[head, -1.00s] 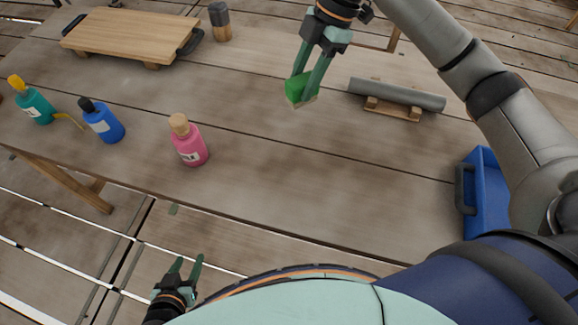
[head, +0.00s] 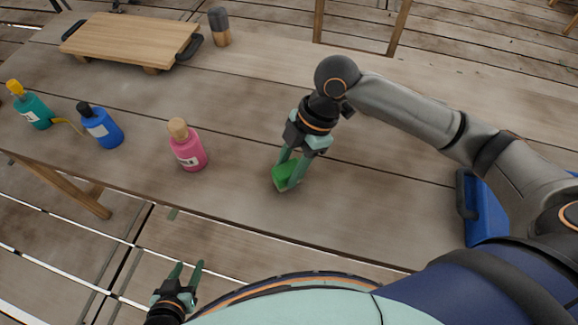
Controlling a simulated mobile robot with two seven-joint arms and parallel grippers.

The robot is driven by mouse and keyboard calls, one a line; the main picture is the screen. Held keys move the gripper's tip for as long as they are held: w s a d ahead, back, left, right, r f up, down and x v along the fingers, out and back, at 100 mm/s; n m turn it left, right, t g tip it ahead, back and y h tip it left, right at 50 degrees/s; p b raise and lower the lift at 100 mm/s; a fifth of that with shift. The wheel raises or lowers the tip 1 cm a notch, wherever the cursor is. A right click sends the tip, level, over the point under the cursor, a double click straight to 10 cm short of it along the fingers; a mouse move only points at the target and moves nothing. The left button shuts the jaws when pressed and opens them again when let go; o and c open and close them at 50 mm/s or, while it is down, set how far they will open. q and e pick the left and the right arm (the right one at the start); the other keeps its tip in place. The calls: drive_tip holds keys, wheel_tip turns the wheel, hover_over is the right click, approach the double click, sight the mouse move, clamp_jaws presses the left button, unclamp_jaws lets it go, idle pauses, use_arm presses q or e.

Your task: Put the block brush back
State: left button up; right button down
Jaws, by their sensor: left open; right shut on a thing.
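The block brush (head: 284,178), a small green block with a pale underside, is in the head view at the middle of the table. My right gripper (head: 288,170) points down and is shut on it. The brush is at or just above the tabletop; I cannot tell whether it touches. My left gripper (head: 186,268) is open and empty at the bottom left, off the table's front edge and far from the brush.
A pink bottle (head: 188,150) stands left of the brush, with blue (head: 103,128) and teal (head: 36,110) bottles further left. A wooden board (head: 130,38) and a dark-topped cylinder (head: 220,30) are at the back. A blue container (head: 486,210) is at the right.

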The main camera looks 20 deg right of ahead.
drive_tip(key=shift+f, duration=0.2)
drive_tip(key=shift+f, duration=0.1)
drive_tip(key=shift+c, duration=2.1)
unclamp_jaws()
drive_tip(key=p+v, duration=0.1)
drive_tip(key=v, duration=1.1)
drive_tip(key=shift+w, duration=0.1)
